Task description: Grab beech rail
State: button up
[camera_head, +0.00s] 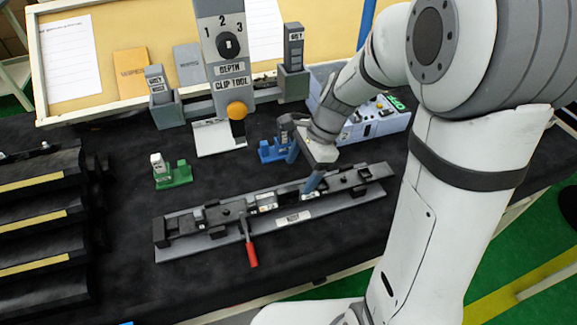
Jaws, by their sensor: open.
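My gripper (303,170) is over the right half of a long grey fixture (290,218) with black clamps and a red-handled lever. Its two blue-grey fingertips are apart, one close above the fixture and one farther back near a blue block. I cannot tell whether it touches either. No piece is clearly a beech rail. Three pale wood-coloured strips (32,218) lie along the black stepped rack (75,235) at the left, far from my gripper; I cannot tell if they are rails or labels.
A green holder (173,175) and a blue holder (270,150) stand behind the fixture. A grey depth-and-clip tool station (230,70) stands at the back, with a control box (375,120) to its right. The dark mat (120,190) is clear between rack and fixture.

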aim_at(289, 188)
jog(key=shift+w+a+f+m, duration=0.15)
jog(key=shift+a+f+m, duration=0.05)
jog(key=shift+m, duration=0.1)
jog(key=x, duration=0.7)
jog(key=shift+w+f+p, duration=0.1)
jog(key=shift+f+p, duration=0.25)
jog(key=shift+c, duration=0.2)
jog(key=c, duration=1.2)
jog(key=shift+r, duration=0.15)
jog(key=shift+c, duration=0.2)
